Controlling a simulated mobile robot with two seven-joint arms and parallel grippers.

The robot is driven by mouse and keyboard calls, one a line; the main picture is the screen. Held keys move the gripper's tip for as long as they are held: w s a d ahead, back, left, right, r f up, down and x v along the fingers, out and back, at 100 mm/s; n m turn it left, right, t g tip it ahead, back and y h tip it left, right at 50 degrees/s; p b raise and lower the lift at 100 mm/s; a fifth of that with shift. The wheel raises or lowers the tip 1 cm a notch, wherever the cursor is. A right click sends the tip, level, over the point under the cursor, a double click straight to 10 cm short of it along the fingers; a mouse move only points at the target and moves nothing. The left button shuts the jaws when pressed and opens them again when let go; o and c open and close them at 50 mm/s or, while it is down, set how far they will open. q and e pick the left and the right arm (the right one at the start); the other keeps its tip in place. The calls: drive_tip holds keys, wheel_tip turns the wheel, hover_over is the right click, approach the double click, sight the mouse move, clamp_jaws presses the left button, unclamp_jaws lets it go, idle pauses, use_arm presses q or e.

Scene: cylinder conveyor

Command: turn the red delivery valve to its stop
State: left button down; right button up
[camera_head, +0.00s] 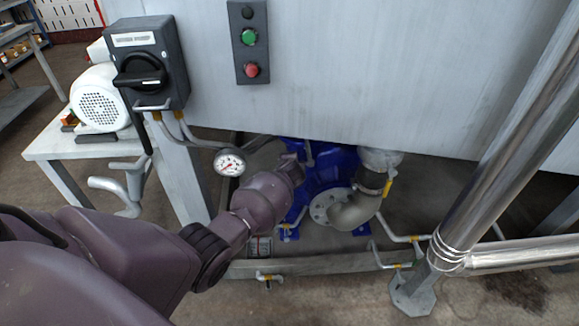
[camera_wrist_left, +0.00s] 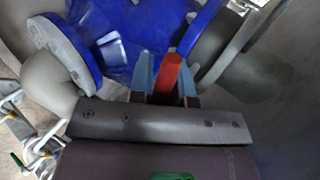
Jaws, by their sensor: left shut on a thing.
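The red handle (camera_wrist_left: 171,78) of the delivery valve shows in the left wrist view, standing between the two pale blue-grey fingers of my left gripper (camera_wrist_left: 166,76). The gripper is shut on this handle. The valve's body is not clearly visible, so I cannot tell how far it is turned. In the head view my left arm reaches in from the left to the blue pump (camera_head: 325,170), and its wrist hides the red handle and the fingertips. My right gripper is in neither view.
A pressure gauge (camera_head: 229,163) hangs left of my wrist. A grey panel (camera_head: 350,70) overhangs the pump. A grey elbow pipe (camera_head: 356,211) sits right of my wrist. A dark switch box (camera_head: 146,60) stands at upper left, and a shiny pipe (camera_head: 510,110) at the right.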

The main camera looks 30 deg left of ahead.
use_arm(q)
drive_tip(key=shift+a+r, duration=0.1)
drive_tip(key=shift+r, duration=0.2)
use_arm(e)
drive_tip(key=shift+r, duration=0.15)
use_arm(q)
drive_tip(key=shift+m+y, duration=0.3)
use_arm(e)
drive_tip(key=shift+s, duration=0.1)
use_arm(q)
drive_tip(key=c, duration=1.1)
unclamp_jaws()
drive_tip(key=shift+s+d+r+p, duration=0.25)
drive_tip(key=shift+s+r+p, duration=0.05)
drive_tip(key=shift+r+p, duration=0.15)
drive_tip(key=p+v, duration=0.4)
drive_tip(key=v, duration=0.5)
drive_tip(key=shift+s+d+r, duration=0.15)
drive_tip(key=shift+s+d, duration=0.1)
drive_tip(key=shift+s, duration=0.05)
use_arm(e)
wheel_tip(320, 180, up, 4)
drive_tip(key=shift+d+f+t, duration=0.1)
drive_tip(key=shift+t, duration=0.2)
